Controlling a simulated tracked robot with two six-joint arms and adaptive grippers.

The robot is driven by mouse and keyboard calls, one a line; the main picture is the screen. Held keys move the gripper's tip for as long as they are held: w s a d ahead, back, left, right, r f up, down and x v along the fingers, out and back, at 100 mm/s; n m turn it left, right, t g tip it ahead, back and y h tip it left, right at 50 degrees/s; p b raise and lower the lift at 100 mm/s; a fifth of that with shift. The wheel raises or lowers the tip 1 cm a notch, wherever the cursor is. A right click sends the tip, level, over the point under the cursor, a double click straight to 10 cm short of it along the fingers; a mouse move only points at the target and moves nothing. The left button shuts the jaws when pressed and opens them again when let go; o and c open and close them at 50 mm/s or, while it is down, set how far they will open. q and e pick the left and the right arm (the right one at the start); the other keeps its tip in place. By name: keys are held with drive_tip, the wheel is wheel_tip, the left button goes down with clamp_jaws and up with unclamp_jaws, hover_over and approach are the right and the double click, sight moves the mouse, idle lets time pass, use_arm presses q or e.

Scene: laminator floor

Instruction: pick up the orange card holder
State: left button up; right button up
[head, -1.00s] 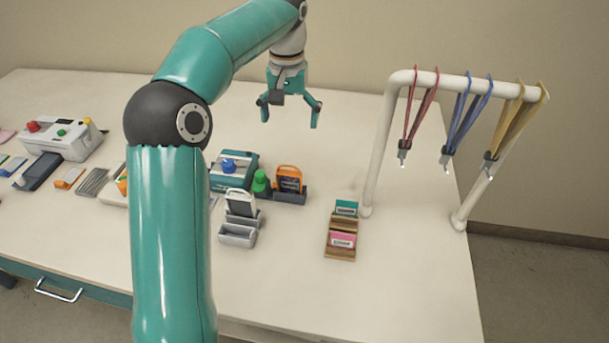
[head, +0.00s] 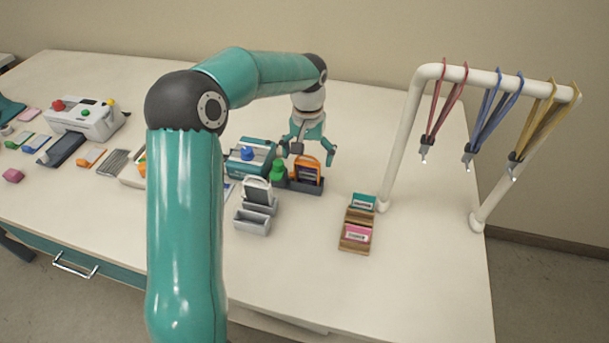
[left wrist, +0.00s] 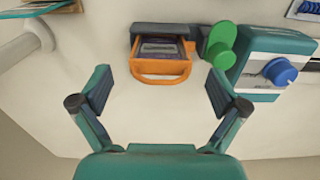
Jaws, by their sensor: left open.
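The orange card holder (head: 307,169) stands upright in a dark grey stand on the table, behind the wooden card rack. In the left wrist view the orange card holder (left wrist: 160,68) shows its orange frame and handle loop around a dark card, in the dark stand (left wrist: 165,29). My left gripper (head: 307,160) is open and empty, just above and behind the holder. In the left wrist view its two fingers (left wrist: 158,90) are spread wide on either side, with the holder between and ahead of them, not touched. My right gripper is not in view.
A grey stand (head: 254,219) and a wooden card rack (head: 357,230) are in front. A white rail (head: 406,130) with hanging lanyards stands at right.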

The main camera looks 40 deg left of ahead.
use_arm(q)
drive_tip(key=shift+s+f, duration=0.1)
drive_tip(key=shift+f, duration=1.35)
drive_tip(key=c, duration=1.2)
drive_tip(key=shift+r, duration=0.15)
wheel_tip(320, 180, up, 20)
drive_tip(key=shift+f+p, duration=0.1)
drive_tip(key=shift+p, duration=0.6)
